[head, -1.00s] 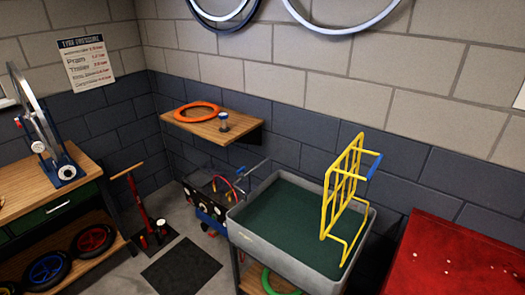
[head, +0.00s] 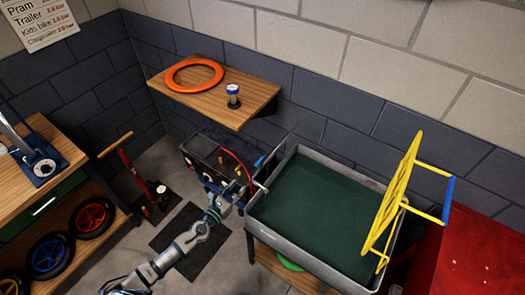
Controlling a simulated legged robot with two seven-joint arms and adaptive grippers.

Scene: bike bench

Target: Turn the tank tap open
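The grey tank (head: 300,235) with a dark green inside stands right of centre. A thin metal tap (head: 262,186) with a blue part is at its left rim, small and partly hard to make out. My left arm comes in from the bottom left. My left gripper (head: 240,190) is just left of the tap and the tank's left corner, in front of the dark machine. Whether it touches the tap, and how its fingers stand, is too small to tell. My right gripper is not in view.
A dark machine with a red hose (head: 205,160) stands behind my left gripper. A yellow rack with a blue bar (head: 395,200) stands at the tank's right. A shelf (head: 215,105) holds an orange ring (head: 194,64) and a small jar (head: 233,97). A red pump (head: 135,175) stands left.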

